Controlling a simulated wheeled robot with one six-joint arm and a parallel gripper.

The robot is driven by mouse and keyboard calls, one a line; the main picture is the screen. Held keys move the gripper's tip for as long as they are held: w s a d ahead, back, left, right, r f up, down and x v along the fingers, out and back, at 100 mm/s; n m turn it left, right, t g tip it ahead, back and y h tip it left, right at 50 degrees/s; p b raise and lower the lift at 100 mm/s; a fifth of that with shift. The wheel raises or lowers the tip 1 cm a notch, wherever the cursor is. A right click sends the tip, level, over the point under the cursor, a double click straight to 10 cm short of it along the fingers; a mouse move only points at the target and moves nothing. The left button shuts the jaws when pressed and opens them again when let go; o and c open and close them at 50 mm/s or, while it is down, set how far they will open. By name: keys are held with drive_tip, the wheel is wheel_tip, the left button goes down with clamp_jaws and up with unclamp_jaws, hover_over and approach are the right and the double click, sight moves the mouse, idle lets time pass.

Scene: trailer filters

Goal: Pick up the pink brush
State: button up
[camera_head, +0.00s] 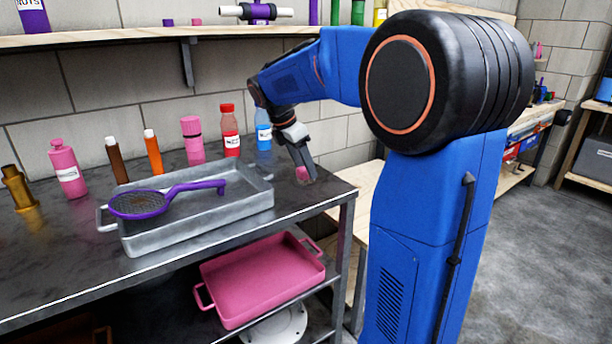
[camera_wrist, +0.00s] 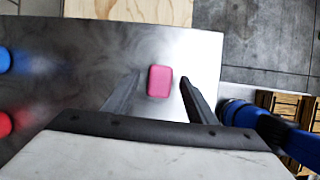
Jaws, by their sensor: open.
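A small pink block-like thing (camera_head: 301,174), which may be the pink brush, rests on the dark table top near its right end. It also shows in the wrist view (camera_wrist: 159,81) as a rounded pink rectangle; no bristles show. My gripper (camera_head: 307,168) points down at it, and in the head view a finger partly covers it. In the wrist view my open gripper (camera_wrist: 160,77) has one finger on each side of the pink thing, with a gap on both sides. I cannot tell how high the fingertips are above the table.
A grey metal tray (camera_head: 190,228) with a purple strainer (camera_head: 150,203) stands to the left. Several bottles, including a red one (camera_head: 230,135) and a blue one (camera_head: 263,130), line the back near the wall. A pink tray (camera_head: 262,275) is on the lower shelf.

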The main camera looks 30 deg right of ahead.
drive_tip(key=shift+x, duration=1)
drive_tip(key=c, duration=1.2)
drive_tip(key=shift+o, duration=0.2)
drive_tip(key=shift+r, duration=0.1)
wheel_tip(320, 180, up, 10)
drive_tip(key=shift+f, duration=0.1)
